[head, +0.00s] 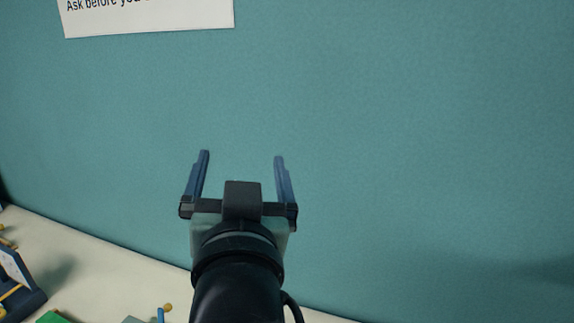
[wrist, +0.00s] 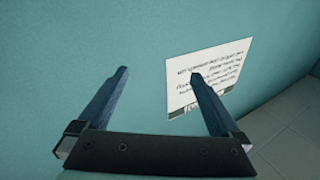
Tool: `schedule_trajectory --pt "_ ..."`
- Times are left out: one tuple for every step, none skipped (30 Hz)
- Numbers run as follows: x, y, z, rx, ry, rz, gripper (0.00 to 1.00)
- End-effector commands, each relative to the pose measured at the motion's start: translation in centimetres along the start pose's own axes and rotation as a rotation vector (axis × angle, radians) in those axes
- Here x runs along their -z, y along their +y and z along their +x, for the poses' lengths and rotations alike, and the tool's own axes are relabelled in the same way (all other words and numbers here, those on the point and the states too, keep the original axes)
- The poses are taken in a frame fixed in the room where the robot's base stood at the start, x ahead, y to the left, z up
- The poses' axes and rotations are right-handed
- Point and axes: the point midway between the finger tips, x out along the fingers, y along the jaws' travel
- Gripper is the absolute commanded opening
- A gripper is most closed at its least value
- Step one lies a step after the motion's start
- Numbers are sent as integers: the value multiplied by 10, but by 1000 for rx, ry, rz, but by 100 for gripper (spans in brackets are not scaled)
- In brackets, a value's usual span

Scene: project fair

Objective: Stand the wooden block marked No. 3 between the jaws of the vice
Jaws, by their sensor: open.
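My gripper (head: 242,155) is open and empty in the middle of the head view, raised in front of a teal wall panel. In the wrist view my gripper (wrist: 158,72) also shows with its two fingers wide apart and only the panel and a printed sheet beyond them. I cannot make out the wooden block marked No. 3 in either view. I cannot make out the vice for sure; a dark blue object (head: 20,285) is cut off at the lower left edge of the head view.
The teal panel (head: 430,130) fills most of the head view. A pale table top (head: 90,270) runs along its foot at lower left, with a green item (head: 52,317) and a blue item (head: 161,314) at the bottom edge. A white notice (head: 150,16) hangs above.

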Motion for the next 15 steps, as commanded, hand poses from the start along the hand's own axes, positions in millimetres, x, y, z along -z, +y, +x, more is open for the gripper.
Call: schedule_trajectory --pt "49 1 -13 3 151 -39 100" --pt "73 2 -22 -1 229 -62 100" --pt "103 4 -35 -7 328 -91 100" --pt "122 5 -45 -13 394 -112 100" --pt "139 6 -55 -20 454 -130 100" --pt "158 6 -68 -29 525 -151 100" --pt "170 7 -77 -37 568 -165 100" --pt "179 8 -84 -43 605 -176 100" --pt "189 8 -93 -51 645 -190 100" --pt "194 9 -98 -56 668 -196 100" --pt "198 9 -101 -60 685 -201 100" --pt "202 9 -105 -63 700 -207 100" --pt "203 9 -106 -64 706 -209 100" --pt "204 9 -107 -65 710 -211 100" --pt "204 9 -107 -65 710 -211 100"
